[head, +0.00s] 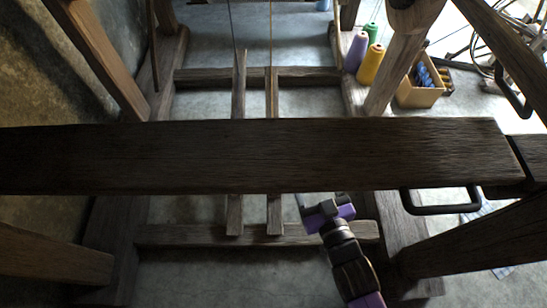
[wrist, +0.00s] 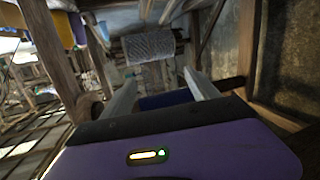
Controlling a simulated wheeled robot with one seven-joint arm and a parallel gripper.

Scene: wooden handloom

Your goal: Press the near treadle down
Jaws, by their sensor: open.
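Two narrow wooden treadles run side by side under the loom in the head view. The left treadle (head: 239,90) hangs at its far end from a dark cord, the right treadle (head: 272,95) from a yellowish cord. A wide dark beam hides their middles; their front ends lie over the front floor bar. I cannot tell which one counts as near. My gripper (head: 312,200) is just right of the right treadle's front end, apart from it, its tips partly behind the beam's lower edge. In the wrist view my gripper (wrist: 163,90) has its fingers spread with nothing between them.
The wide beam (head: 250,157) crosses over the treadles. The front floor bar (head: 180,235) and far floor bar (head: 200,77) cross below. A black handle (head: 440,209) hangs under the beam at right. Yarn cones (head: 372,62) and a cardboard box (head: 420,90) stand beyond the right frame.

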